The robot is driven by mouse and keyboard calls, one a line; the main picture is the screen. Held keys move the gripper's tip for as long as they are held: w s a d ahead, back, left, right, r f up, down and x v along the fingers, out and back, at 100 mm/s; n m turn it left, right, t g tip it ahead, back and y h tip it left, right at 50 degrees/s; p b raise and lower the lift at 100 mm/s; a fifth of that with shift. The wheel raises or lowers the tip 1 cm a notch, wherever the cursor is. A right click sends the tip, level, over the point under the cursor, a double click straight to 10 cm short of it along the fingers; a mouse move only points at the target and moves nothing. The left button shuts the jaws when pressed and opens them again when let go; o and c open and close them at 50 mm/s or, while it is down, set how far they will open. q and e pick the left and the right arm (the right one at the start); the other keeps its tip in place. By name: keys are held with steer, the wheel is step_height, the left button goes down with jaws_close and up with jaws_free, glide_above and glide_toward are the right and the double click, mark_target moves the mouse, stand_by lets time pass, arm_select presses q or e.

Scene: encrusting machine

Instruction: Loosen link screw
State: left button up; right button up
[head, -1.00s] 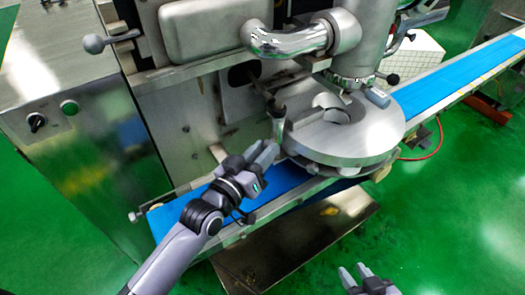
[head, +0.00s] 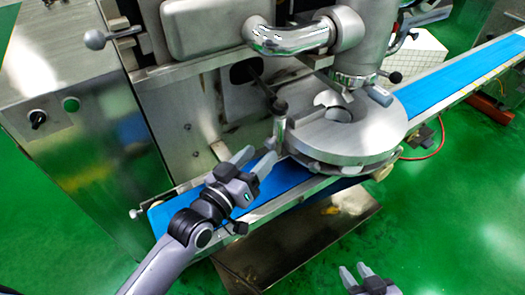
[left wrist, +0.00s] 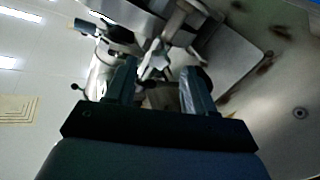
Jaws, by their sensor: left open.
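The likely link screw is a post with a dark knob (head: 280,106) at the left edge of the round metal disc housing (head: 345,138) in the head view. A thin dark rod (head: 259,82) runs from it up and left toward the machine's dark opening. My left gripper (head: 257,158) is open and empty, in front of and below the post, apart from it. Its two fingers also show in the left wrist view (left wrist: 158,85), with blurred metal parts beyond; I cannot pick out the screw there. My right gripper (head: 358,272) is low in the head view, its fingers apart and empty.
The blue conveyor belt (head: 175,212) runs under the disc housing and off to the upper right. The steel machine cabinet (head: 85,150) stands at the left. A metal tray (head: 270,255) lies below the belt. Green floor is clear at the lower right.

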arm_select(q)
steer(key=shift+v, duration=2.05)
steer(key=shift+s, duration=0.1)
